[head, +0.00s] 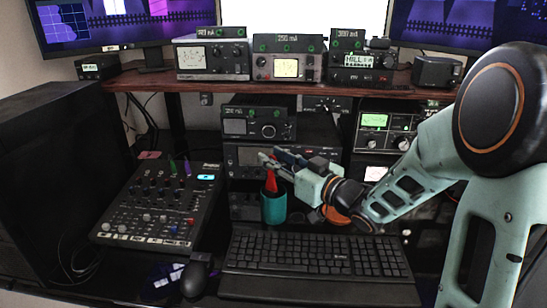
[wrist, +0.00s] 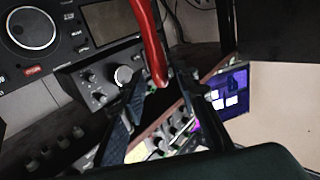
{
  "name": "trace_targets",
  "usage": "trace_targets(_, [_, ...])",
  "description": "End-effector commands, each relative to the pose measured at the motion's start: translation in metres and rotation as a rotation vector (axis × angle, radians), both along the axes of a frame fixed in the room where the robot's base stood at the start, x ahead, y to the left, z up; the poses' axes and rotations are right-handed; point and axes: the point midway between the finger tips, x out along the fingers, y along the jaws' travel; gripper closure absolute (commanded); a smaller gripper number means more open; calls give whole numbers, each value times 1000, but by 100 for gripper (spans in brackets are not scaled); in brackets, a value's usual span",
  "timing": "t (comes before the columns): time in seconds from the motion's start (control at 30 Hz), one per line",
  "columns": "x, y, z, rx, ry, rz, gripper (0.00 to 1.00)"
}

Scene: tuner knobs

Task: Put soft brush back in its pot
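The soft brush, seen as a red handle (head: 271,181), stands roughly upright at the mouth of the teal pot (head: 273,209). Its lower end meets the pot's rim; I cannot tell how far inside it is. The pot stands behind the keyboard's left half. My gripper (head: 267,163) reaches in from the right, just above the pot, with its fingers around the brush. In the wrist view the red handle (wrist: 150,38) comes down from the top edge between my fingertips (wrist: 158,85). The bristles are not visible, and the pot cannot be made out there.
A black keyboard (head: 315,257) lies in front of the pot. A mixer with knobs (head: 160,200) is to the left, a mouse (head: 194,280) front left. Stacked radio units (head: 258,130) stand close behind. An orange round thing (head: 337,215) sits right of the pot, partly hidden by my arm.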

Motion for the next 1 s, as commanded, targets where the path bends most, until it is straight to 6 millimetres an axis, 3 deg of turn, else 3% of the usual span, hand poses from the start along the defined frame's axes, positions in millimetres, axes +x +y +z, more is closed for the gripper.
trace_targets(0.53, [-71,-71,2,0,0,-3,71])
trace_targets(1.0, [-83,-81,2,1,-1,0,71])
